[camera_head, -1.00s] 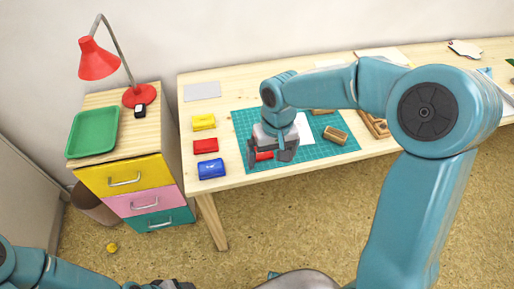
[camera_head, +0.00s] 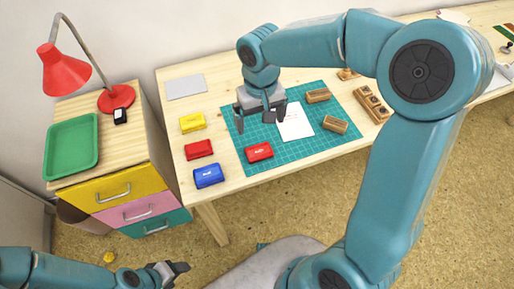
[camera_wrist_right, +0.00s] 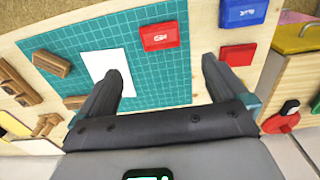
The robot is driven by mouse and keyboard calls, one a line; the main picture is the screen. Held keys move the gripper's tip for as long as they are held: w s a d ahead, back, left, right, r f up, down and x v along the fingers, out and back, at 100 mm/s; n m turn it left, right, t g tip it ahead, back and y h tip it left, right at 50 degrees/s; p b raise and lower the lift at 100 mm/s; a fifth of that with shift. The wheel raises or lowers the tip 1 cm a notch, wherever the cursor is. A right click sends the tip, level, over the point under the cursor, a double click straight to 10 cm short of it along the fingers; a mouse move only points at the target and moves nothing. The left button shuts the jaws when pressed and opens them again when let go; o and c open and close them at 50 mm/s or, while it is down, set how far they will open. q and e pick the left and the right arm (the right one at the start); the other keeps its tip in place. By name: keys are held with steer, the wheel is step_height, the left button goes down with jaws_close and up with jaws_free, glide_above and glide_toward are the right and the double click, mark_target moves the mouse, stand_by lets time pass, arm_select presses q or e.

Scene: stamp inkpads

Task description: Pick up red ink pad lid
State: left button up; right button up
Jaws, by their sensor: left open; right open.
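A red piece with white lettering (camera_head: 259,152) lies on the green cutting mat (camera_head: 240,118). It also shows in the right wrist view (camera_wrist_right: 160,36). A second red piece (camera_head: 199,149) lies on the bare table between the yellow and blue ink pads; it also shows in the right wrist view (camera_wrist_right: 237,55). I cannot tell for sure which is the lid. My right gripper (camera_head: 259,122) is open and empty over the mat, beyond the red piece on it and apart from it. My left gripper (camera_head: 176,271) is open and empty, low and away from the table.
The yellow ink pad (camera_head: 192,123) and blue ink pad (camera_head: 208,175) lie along the table's left side. White paper (camera_head: 295,122) and wooden stamps (camera_head: 334,125) are on the mat. A wooden holder (camera_head: 371,104) stands to the right. A drawer cabinet with a green tray (camera_head: 71,147) stands left.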

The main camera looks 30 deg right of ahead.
glide_above(260, 153)
step_height(260, 153, down, 9)
steer(key=shift+s+r, duration=0.1)
steer(key=shift+s, duration=0.05)
steer(key=f, duration=0.5)
steer(key=shift+w+f, duration=0.25)
steer(key=shift+f, duration=0.1)
steer(key=c, duration=0.9)
